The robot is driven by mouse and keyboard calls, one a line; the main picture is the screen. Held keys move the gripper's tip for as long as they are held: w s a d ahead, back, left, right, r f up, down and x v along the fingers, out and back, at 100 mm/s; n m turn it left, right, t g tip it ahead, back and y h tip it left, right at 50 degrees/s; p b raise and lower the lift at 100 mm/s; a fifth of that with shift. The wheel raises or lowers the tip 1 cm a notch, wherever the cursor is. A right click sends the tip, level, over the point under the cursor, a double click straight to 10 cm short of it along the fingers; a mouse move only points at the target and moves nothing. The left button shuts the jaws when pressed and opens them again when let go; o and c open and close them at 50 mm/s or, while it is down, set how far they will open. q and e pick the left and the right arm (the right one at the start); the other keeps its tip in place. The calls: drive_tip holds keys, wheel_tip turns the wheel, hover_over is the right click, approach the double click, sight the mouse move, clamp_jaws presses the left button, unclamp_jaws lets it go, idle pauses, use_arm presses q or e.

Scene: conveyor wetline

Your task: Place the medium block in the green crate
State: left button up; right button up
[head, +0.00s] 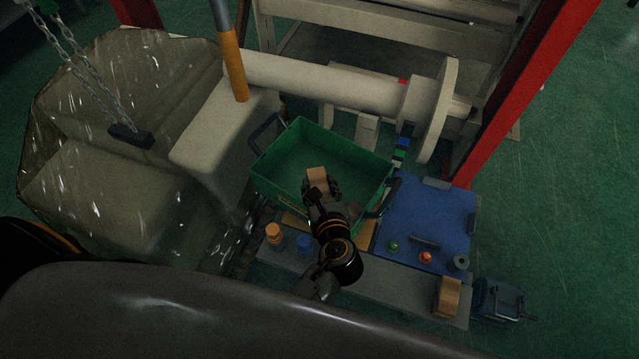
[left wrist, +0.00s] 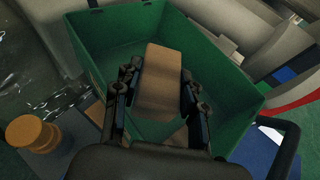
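The green crate (head: 345,153) stands open-topped in the middle of the head view, with dark handles at its ends. My left gripper (head: 318,184) is over the crate's near side. It is shut on a tan wooden block (head: 316,174), which is probably the medium block. In the left wrist view the block (left wrist: 160,80) sits between the two fingers (left wrist: 158,95), above the crate's floor; the crate (left wrist: 105,45) surrounds it in the picture. I cannot tell how high it is over the floor. My right gripper does not show.
A blue board (head: 430,215) with small coloured pieces lies right of the crate. Another wooden block (head: 447,297) stands on the grey bench's right end. An orange piece (head: 273,233) and a blue piece (head: 304,244) stand left of my arm. A machine roller (head: 330,82) lies behind the crate.

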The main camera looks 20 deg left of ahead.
use_arm(q)
drive_tip(key=o, duration=0.4)
drive_tip(key=shift+r, duration=0.1)
drive_tip(key=shift+r, duration=0.25)
drive_tip(key=p+v, duration=0.2)
drive_tip(key=v, duration=0.1)
drive_tip(key=p+v, duration=0.2)
drive_tip(key=v, duration=0.1)
drive_tip(key=shift+d+r, duration=0.1)
drive_tip(key=shift+r, duration=0.4)
drive_tip(key=shift+s+d+p, duration=0.3)
drive_tip(key=shift+s+p, duration=0.1)
drive_tip(key=shift+s, duration=0.2)
